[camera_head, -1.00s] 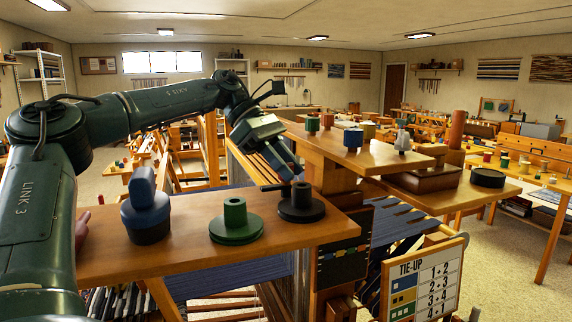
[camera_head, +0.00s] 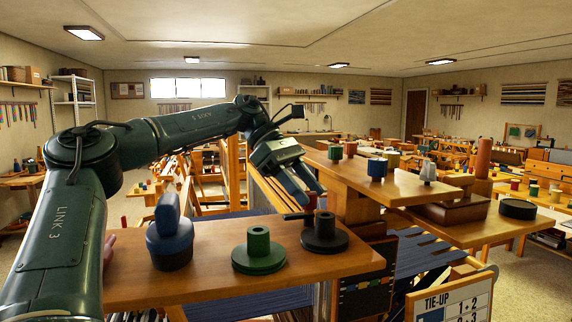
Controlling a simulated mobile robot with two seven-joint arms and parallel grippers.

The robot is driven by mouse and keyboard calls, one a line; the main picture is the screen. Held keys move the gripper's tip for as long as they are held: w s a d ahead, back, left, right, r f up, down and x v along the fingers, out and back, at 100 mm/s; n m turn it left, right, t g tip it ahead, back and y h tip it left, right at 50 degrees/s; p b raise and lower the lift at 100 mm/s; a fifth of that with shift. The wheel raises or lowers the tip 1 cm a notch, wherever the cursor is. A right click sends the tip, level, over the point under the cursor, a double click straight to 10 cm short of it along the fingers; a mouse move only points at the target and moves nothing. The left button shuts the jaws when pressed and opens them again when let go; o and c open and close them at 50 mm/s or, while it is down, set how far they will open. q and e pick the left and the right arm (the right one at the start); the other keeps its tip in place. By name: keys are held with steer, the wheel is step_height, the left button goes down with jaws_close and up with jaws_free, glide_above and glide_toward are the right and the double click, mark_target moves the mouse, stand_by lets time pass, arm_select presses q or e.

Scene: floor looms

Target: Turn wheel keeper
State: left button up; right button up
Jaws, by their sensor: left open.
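A black round wheel-like piece (camera_head: 324,239) with a raised hub and a short lever pointing left sits at the right end of the wooden shelf (camera_head: 215,283). A green flanged knob (camera_head: 258,256) stands beside it. A blue knob with an upright grip on a dark round base (camera_head: 169,247) stands further left. I cannot tell which of these is the wheel keeper. My left gripper (camera_head: 308,195) is open and empty, its fingers pointing down just above and behind the black piece; contact is unclear. My right gripper is not in view.
A higher wooden bench (camera_head: 360,190) at the right holds small coloured spools, a blue one (camera_head: 377,169) and a grey cone (camera_head: 428,172). A black disc (camera_head: 517,209) lies on the right-hand board. A tie-up sign (camera_head: 450,301) stands below at front right.

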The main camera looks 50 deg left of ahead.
arm_select(q)
steer(key=v, duration=1.1)
steer(key=shift+a+r, duration=0.25)
steer(key=shift+r, duration=0.05)
steer(key=shift+s, duration=0.1)
